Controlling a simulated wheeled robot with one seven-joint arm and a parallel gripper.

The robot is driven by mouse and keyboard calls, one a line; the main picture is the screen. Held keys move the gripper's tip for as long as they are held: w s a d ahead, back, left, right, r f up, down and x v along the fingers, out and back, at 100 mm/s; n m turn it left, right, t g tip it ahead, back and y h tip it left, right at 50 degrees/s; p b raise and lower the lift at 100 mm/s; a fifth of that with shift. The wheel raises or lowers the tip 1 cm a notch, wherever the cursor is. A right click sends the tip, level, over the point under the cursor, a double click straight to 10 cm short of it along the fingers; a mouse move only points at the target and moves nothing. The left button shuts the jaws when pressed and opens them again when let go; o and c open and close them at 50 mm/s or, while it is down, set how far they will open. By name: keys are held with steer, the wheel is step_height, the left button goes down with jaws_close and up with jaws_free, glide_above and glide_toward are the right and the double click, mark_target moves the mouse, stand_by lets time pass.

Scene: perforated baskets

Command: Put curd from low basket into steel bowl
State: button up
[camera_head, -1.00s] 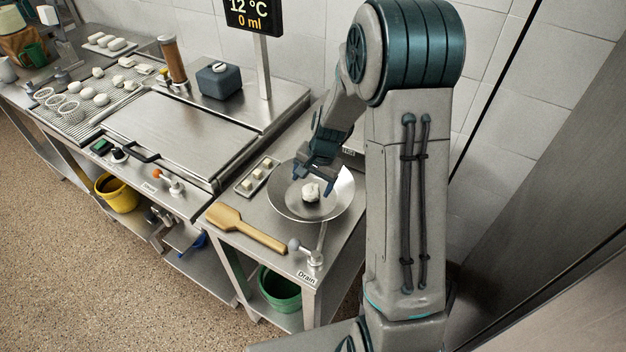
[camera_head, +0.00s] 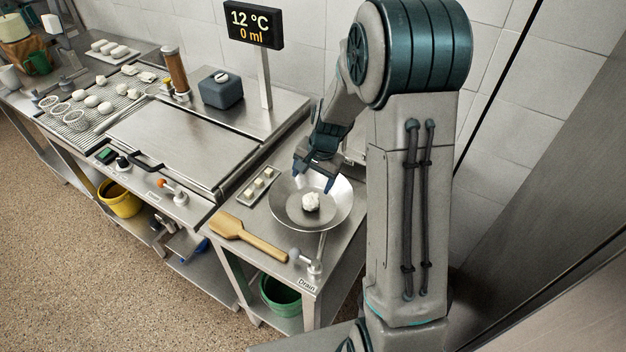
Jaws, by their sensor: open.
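A white lump of curd (camera_head: 311,201) lies in the wide steel bowl (camera_head: 338,216) on the side table. My gripper (camera_head: 313,182) is open and empty, just above and behind this curd, with its fingers apart and clear of it. Several perforated baskets show on the drain rack at the left, among them a low white one (camera_head: 76,119) near the front edge. I cannot make out what is inside the baskets. Several other white curd lumps (camera_head: 92,101) lie on the rack.
A wooden paddle (camera_head: 246,236) lies in front of the bowl, beside a drain valve (camera_head: 307,261). A small tray with white pieces (camera_head: 258,187) sits left of the bowl. A grey-blue box (camera_head: 220,89) and a display post (camera_head: 263,72) stand behind. The large flat lid (camera_head: 180,140) is clear.

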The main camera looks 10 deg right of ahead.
steer(key=shift+v, duration=0.8)
steer(key=shift+w+a, duration=0.1)
steer(key=shift+f, duration=0.1)
steer(key=s+r+n+t+h+b, duration=0.1)
steer(key=s+r+n, duration=0.3)
steer(key=s+r, duration=0.3)
steer(key=s+r+n+t+b, duration=0.1)
steer(key=s+r+n, duration=0.3)
steer(key=s, duration=1.2)
step_height(320, 180, up, 5)
steer(key=shift+f+h, duration=0.25)
steer(key=shift+h, duration=0.15)
steer(key=shift+a, duration=0.1)
